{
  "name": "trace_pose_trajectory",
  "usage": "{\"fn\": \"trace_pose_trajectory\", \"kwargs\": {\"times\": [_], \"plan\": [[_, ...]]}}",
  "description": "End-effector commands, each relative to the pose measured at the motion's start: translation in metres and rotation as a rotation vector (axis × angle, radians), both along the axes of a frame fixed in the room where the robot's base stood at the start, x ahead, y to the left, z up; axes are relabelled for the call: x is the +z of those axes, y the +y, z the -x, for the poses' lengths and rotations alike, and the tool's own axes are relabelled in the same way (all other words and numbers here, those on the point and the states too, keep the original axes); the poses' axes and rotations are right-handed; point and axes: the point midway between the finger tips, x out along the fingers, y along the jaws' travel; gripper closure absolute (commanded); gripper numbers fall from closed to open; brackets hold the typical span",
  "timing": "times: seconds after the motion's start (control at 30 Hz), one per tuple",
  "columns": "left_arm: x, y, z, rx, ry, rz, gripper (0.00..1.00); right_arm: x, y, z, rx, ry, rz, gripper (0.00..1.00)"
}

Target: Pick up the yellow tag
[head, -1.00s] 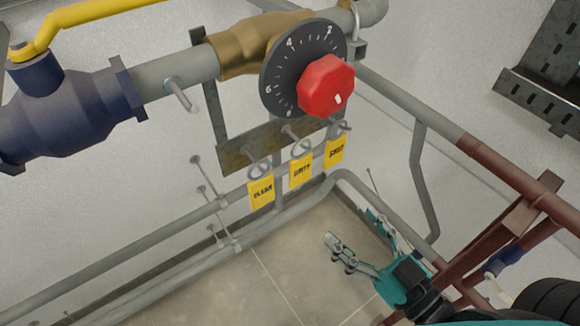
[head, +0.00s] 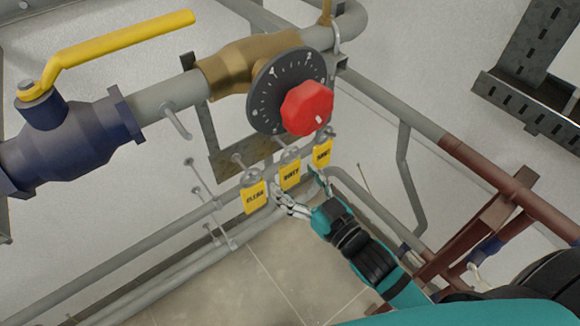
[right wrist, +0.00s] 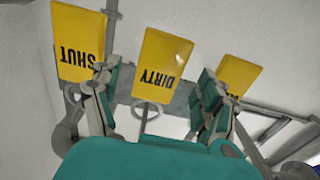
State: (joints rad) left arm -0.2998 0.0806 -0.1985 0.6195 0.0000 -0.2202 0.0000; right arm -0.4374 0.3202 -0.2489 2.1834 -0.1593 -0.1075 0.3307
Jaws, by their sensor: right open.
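Three yellow tags hang by rings from pegs on a metal plate: CLEAN (head: 255,198), DIRTY (head: 290,174) and SHUT (head: 322,152). My right gripper (head: 298,188) is open and empty, just below and in front of the DIRTY tag. In the right wrist view the tags look upside down. DIRTY (right wrist: 163,58) shows between the two spread fingers of the gripper (right wrist: 157,85). SHUT (right wrist: 78,45) is beyond the left finger, and the third tag (right wrist: 238,75) is partly behind the right finger. I cannot tell whether a finger touches a tag. My left gripper is out of view.
A red knob (head: 306,108) on a dark numbered dial (head: 265,100) sits above the tags. A blue valve (head: 75,140) with a yellow lever (head: 120,42) is at the left. Grey pipes (head: 160,265) run below the tags. Brown pipework (head: 500,180) is at the right.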

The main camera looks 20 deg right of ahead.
Motion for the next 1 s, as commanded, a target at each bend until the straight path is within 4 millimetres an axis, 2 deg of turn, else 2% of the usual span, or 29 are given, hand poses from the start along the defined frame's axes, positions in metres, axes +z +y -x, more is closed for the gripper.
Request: {"fn": "trace_pose_trajectory", "kwargs": {"times": [0.03,0.2,0.47,0.9,1.0], "plan": [[0.009,0.000,0.000,0.000,0.000,0.000,0.62,0.004,0.002,-0.009,-0.001,-0.001,0.001,0.23],[0.012,0.000,0.001,0.000,0.001,0.000,0.62,0.001,0.009,-0.025,0.001,-0.001,-0.001,0.23],[0.011,0.000,0.000,0.000,0.000,0.000,0.62,-0.001,0.009,-0.026,0.001,0.000,-0.001,0.23],[0.011,-0.001,0.000,-0.002,0.000,0.001,0.62,-0.001,0.009,-0.026,0.001,0.000,0.000,0.81],[0.011,-0.001,0.000,-0.002,0.000,0.001,0.62,0.000,0.009,-0.026,0.001,0.000,0.000,0.82]]}}
